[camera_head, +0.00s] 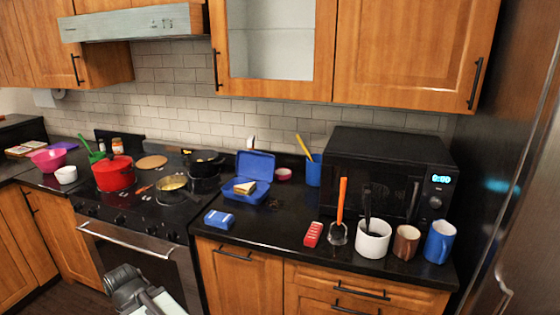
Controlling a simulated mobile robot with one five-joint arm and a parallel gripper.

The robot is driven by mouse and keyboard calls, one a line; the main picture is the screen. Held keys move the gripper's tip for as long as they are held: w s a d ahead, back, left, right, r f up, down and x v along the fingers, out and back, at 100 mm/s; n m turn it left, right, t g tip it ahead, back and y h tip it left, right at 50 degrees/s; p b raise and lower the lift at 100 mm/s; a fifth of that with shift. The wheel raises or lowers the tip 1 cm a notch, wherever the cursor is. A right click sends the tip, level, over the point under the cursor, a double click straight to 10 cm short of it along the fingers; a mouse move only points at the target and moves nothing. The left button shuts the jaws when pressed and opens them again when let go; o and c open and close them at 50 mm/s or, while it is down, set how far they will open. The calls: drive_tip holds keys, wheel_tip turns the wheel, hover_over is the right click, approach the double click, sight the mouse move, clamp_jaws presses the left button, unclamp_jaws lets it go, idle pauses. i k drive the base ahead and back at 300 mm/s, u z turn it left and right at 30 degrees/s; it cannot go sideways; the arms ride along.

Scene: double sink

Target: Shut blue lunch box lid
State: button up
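The blue lunch box (262,197) sits on the dark counter between the stove and the microwave. Its lid (256,164) stands open, raised at the back toward the tiled wall. A sandwich-like item (244,188) lies in the left part of the box. The end of my arm with my gripper (124,282) shows low in the view, in front of the oven. It is well apart from the lunch box, lower and to the left. Its fingers cannot be made out clearly, so I cannot tell whether it is open or shut.
A small blue-and-white packet (219,220) lies in front of the lunch box near the counter edge. A red pot (114,174) and pans stand on the stove. A blue cup (314,171) and microwave (385,178) stand to the right.

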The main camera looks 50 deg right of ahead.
sight(252, 164)
drive_tip(key=u, duration=0.15)
drive_tip(key=k, duration=0.2)
drive_tip(key=u, duration=0.8)
drive_tip(key=i, duration=2.1)
drive_tip(key=z, duration=2.5)
